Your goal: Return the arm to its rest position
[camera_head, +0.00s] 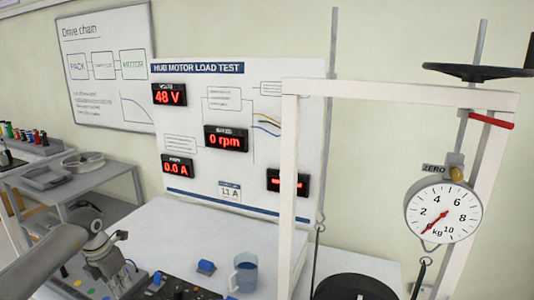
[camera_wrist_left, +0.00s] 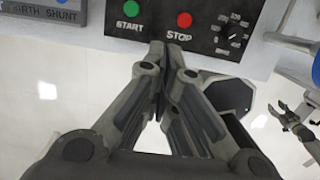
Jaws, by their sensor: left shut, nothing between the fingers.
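My left arm enters the head view from the left, over the near-left part of the white bench (camera_head: 185,225). My left gripper (camera_head: 122,275) is low in that view, above the bench edge. In the left wrist view the same gripper (camera_wrist_left: 158,48) has its fingers together and empty. Its tips point at a dark control panel (camera_wrist_left: 218,48) with a green START button (camera_wrist_left: 131,9) and a red STOP button (camera_wrist_left: 184,19); whether they touch it is unclear. My right gripper (camera_wrist_left: 284,112) appears small at the right of the wrist view; its finger gap is unclear.
A white frame (camera_head: 400,94) and a dial scale (camera_head: 442,212) stand at the right. A blue mug (camera_head: 245,273) is on the bench near the frame. The test board (camera_head: 255,120) reads 48 V, 0 rpm and 0.0 A. A grey cart (camera_head: 95,180) is at the left.

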